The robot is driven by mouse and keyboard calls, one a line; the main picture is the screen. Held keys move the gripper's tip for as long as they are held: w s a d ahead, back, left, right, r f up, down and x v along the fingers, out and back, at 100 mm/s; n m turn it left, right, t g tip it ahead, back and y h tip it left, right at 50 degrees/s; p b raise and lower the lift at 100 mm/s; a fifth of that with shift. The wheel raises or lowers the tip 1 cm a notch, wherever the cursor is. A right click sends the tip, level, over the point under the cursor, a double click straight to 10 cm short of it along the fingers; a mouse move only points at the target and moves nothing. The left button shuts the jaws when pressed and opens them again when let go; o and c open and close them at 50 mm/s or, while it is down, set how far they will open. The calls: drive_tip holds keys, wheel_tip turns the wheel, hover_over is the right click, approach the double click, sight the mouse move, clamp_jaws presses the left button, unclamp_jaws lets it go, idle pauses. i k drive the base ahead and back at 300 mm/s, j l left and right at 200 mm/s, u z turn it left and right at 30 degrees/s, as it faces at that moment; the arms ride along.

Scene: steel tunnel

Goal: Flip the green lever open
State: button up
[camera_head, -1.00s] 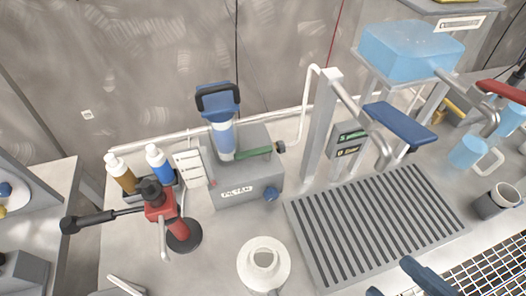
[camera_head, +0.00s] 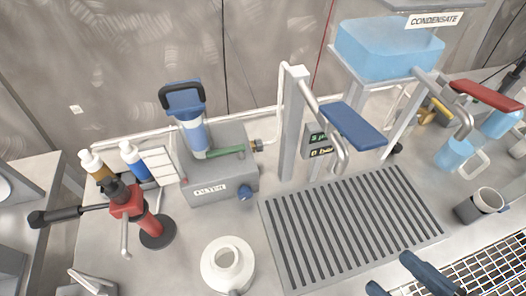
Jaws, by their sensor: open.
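The green lever (camera_head: 226,151) is a short bar on top of the grey filter box (camera_head: 222,185), labelled FILTER. It lies nearly level, just right of the clear filter cylinder, and points toward a small valve fitting on the pipe. My gripper (camera_head: 389,272) shows only as two dark blue fingers at the bottom edge, right of centre. The fingers are apart with nothing seen between them. The gripper is well to the right of and nearer than the lever, not touching it. The rest of my arm is out of frame.
A slatted drain tray (camera_head: 352,228) lies between gripper and lever. A grey post with pipe (camera_head: 294,125) and a blue paddle handle (camera_head: 355,129) rise behind it. A white funnel (camera_head: 228,266), red hand pump (camera_head: 126,201), bottles (camera_head: 134,157) and grey cup (camera_head: 480,205) stand around.

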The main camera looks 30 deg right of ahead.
sight(239, 149)
drive_tip(key=k+l+u, duration=0.2)
drive_tip(key=l, duration=0.25)
drive_tip(key=k+l+u, duration=0.15)
drive_tip(key=k+l, duration=0.2)
drive_tip(key=k+l+u, duration=0.1)
drive_tip(key=l, duration=0.3)
